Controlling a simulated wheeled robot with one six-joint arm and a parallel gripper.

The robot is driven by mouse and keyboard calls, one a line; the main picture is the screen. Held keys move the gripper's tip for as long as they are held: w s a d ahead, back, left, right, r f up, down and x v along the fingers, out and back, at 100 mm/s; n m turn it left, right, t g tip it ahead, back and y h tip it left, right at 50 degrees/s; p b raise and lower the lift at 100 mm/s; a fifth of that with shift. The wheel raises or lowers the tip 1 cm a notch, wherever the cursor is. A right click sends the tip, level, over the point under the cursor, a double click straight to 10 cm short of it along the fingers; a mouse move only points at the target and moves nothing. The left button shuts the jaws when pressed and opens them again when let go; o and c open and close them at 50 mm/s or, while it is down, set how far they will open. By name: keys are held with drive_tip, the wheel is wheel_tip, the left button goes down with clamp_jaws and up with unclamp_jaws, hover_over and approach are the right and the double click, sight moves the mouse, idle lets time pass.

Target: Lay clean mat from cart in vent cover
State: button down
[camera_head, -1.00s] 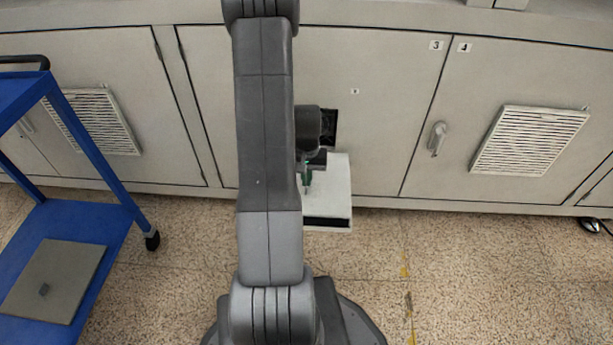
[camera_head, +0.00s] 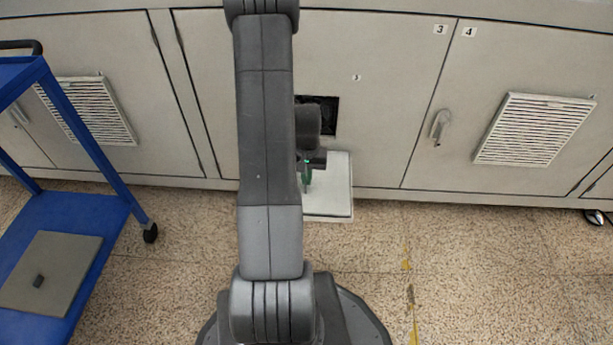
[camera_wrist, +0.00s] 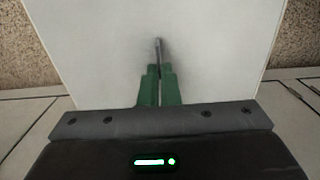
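A white mat (camera_head: 336,190) lies within the pale vent cover (camera_head: 340,219), which projects below a dark square opening (camera_head: 330,118) in the cabinet. The mat's pale face fills the wrist view (camera_wrist: 90,40), with a dark grey tab (camera_wrist: 158,48) standing on it. My gripper (camera_head: 307,185) is over the mat; its green fingers (camera_wrist: 160,72) are close together at the tab and appear shut on it. My arm hides the left part of the cover. Whether the mat rests fully on the cover's bottom is hard to tell.
A blue cart (camera_head: 95,215) stands at the left, with a grey plate with a dark knob (camera_head: 50,270) on its lower shelf. Closed slatted vents (camera_head: 88,110) and (camera_head: 535,130) are on the neighbouring cabinet doors.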

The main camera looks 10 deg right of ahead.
drive_tip(key=shift+f+b, duration=0.4)
drive_tip(key=shift+f, duration=0.2)
drive_tip(key=c, duration=1.6)
unclamp_jaws()
drive_tip(key=shift+r, duration=0.15)
drive_tip(key=r+p, duration=0.2)
drive_tip(key=r, duration=0.4)
drive_tip(key=r+p, duration=0.3)
drive_tip(key=r, duration=0.4)
drive_tip(key=shift+w+r, duration=0.2)
drive_tip(key=shift+r, duration=0.1)
drive_tip(key=shift+f, duration=0.1)
drive_tip(key=f+b, duration=0.1)
drive_tip(key=f, duration=0.3)
drive_tip(key=f+b, duration=0.2)
drive_tip(key=f, duration=0.3)
drive_tip(key=f+b, duration=0.2)
drive_tip(key=f, duration=0.2)
drive_tip(key=shift+s+f, duration=0.25)
drive_tip(key=shift+f, duration=0.15)
drive_tip(key=shift+r, duration=0.3)
